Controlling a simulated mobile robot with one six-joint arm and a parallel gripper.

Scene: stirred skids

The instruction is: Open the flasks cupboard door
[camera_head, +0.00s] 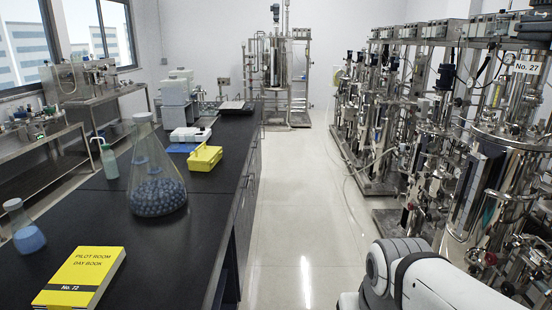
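Dark cupboard fronts (246,190) run along the right side of the black bench, seen at a steep angle. I cannot make out a label that marks the flasks cupboard, and I cannot tell any single door's handle or hinge. No front is visibly swung out into the aisle. A white and grey part of my own arm shows at the bottom right, in the aisle. My gripper is not in view.
The black bench top (200,235) carries a large flask (157,185), a small flask (27,237), a yellow day book (80,278) and a yellow box (205,157). Steel reactors (497,170) line the right. The pale aisle floor (295,210) between is clear.

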